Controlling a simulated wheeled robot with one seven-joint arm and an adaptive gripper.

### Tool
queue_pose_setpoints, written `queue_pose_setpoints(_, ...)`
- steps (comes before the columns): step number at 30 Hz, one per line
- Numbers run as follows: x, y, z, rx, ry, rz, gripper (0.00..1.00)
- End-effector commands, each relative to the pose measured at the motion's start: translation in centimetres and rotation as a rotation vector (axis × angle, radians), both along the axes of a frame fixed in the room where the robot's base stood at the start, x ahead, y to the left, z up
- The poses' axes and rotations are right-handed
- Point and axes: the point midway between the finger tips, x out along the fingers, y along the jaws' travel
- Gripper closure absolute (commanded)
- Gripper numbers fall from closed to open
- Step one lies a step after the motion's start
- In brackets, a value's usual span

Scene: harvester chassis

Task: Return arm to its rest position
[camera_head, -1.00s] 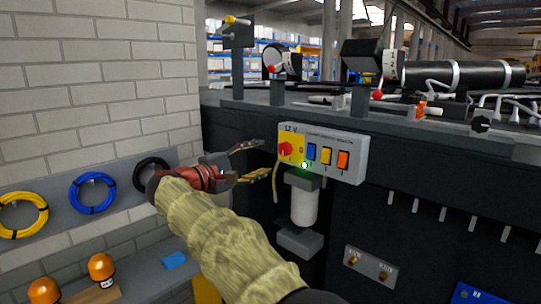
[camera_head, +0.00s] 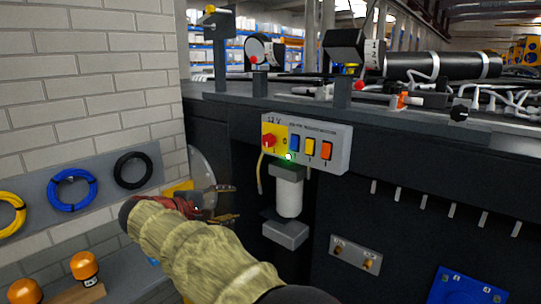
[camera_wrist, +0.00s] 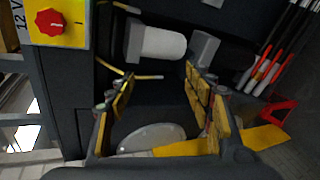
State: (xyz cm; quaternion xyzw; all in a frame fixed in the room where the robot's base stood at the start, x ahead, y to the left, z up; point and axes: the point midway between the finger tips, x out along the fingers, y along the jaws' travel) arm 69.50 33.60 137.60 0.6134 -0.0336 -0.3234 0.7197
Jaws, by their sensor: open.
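My gripper (camera_head: 228,204) is open and empty in the head view, at the end of my sleeved arm. It is left of the white cylinder (camera_head: 289,196) under the control box and apart from it. In the wrist view my gripper (camera_wrist: 158,95) shows two spread yellow-padded fingers with nothing between them. The control box (camera_head: 340,147) has a red rotary knob (camera_head: 269,141) on a yellow panel, and blue, yellow and orange switches. A green light glows at its lower edge. The red knob also shows in the wrist view (camera_wrist: 49,22).
A wall rail at left holds yellow, blue (camera_head: 72,190) and black (camera_head: 133,170) cable coils. Orange domed items (camera_head: 84,267) stand on the lower left bench. The dark chassis (camera_head: 345,210) is close on the right, with a brass-fitting plate (camera_head: 356,255) and a blue plate (camera_head: 465,288).

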Motion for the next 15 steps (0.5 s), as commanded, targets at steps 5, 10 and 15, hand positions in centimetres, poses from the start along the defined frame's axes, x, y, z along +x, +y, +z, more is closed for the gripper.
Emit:
queue_pose_setpoints(5, -6.7, -6.2, -8.0, 0.249, 0.244, -0.072, 0.48)
queue_pose_setpoints(10, -14.0, -12.8, -12.3, 0.507, 0.384, -0.206, 0.48)
queue_pose_setpoints(15, -21.3, -18.1, -14.7, 0.751, 0.443, -0.352, 0.48)
